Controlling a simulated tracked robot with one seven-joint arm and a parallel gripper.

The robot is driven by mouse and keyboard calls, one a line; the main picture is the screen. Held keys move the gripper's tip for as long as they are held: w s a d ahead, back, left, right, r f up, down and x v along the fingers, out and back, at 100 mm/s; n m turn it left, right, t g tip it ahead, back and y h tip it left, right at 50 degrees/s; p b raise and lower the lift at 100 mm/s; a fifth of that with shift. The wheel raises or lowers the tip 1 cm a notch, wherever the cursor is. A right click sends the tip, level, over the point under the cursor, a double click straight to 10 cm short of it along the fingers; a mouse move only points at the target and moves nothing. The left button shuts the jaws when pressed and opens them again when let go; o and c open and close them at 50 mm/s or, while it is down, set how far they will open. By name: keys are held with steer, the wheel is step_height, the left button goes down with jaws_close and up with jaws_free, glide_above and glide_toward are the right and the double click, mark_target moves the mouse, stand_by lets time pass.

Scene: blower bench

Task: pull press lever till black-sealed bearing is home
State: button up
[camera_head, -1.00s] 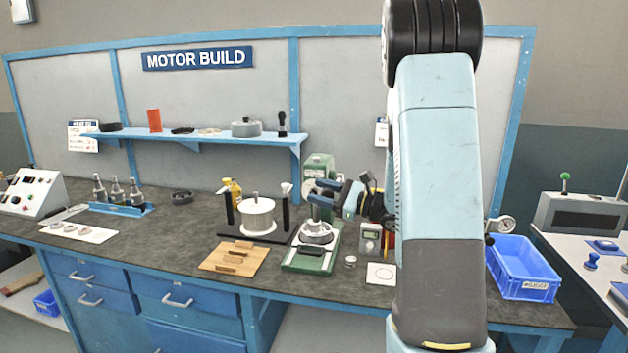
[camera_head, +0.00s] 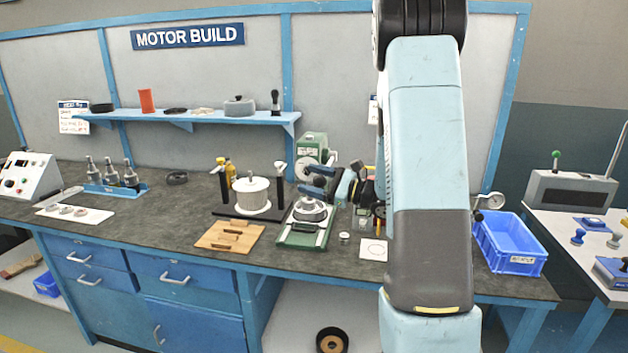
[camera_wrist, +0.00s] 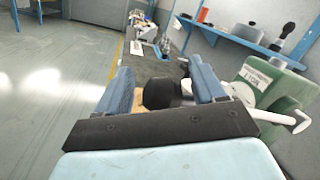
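The green press (camera_head: 312,146) stands on the bench, its green base plate (camera_head: 296,238) towards the bench's front edge. A round grey metal part (camera_head: 310,208) sits on the base under my gripper. I cannot make out the black-sealed bearing or how deep it sits. My gripper (camera_head: 317,181) is beside the press, above the round part. In the wrist view its two blue fingers (camera_wrist: 163,88) are apart, with a black knob-like piece (camera_wrist: 161,93) between them and a gap visible beside it. A pale lever-like bar (camera_wrist: 285,119) sticks out from the press at right.
A white drum in a black stand (camera_head: 252,194) and a wooden board (camera_head: 228,237) are left of the press. A small gauge box, a white card (camera_head: 373,250) and a blue bin (camera_head: 510,243) are to the right. The shelf (camera_head: 190,117) is behind.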

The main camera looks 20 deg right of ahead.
steer(key=shift+f, duration=0.2)
steer(key=v, duration=1.3)
steer(key=shift+s+d, duration=0.2)
steer(key=shift+d, duration=0.15)
steer(key=shift+a+r, duration=0.1)
steer(key=shift+r, duration=0.05)
